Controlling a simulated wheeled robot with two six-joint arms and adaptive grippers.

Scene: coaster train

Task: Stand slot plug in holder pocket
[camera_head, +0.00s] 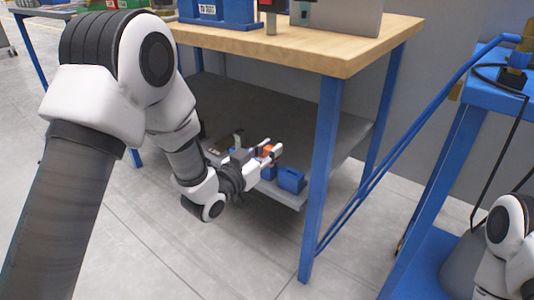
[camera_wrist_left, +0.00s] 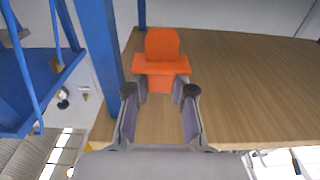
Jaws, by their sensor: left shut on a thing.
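My left gripper (camera_head: 272,152) reaches under the wooden tabletop, just above the lower shelf. It is shut on the orange slot plug (camera_head: 266,149). In the left wrist view, the plug (camera_wrist_left: 162,46) has a wide crossbar and a block beyond it. Its narrow end sits between the fingertips of the left gripper (camera_wrist_left: 160,90). A small blue open-topped box (camera_head: 291,180), which looks like the holder, stands on the shelf just below and right of the gripper. Its inside is hard to make out. My right gripper is out of view; only part of the right arm shows.
The wooden tabletop (camera_head: 330,52) hangs over the grey lower shelf (camera_head: 345,140). A blue table leg (camera_head: 322,180) stands close to the right of the box. Another blue item is partly hidden behind my gripper. A blue cart (camera_head: 440,225) stands at the right.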

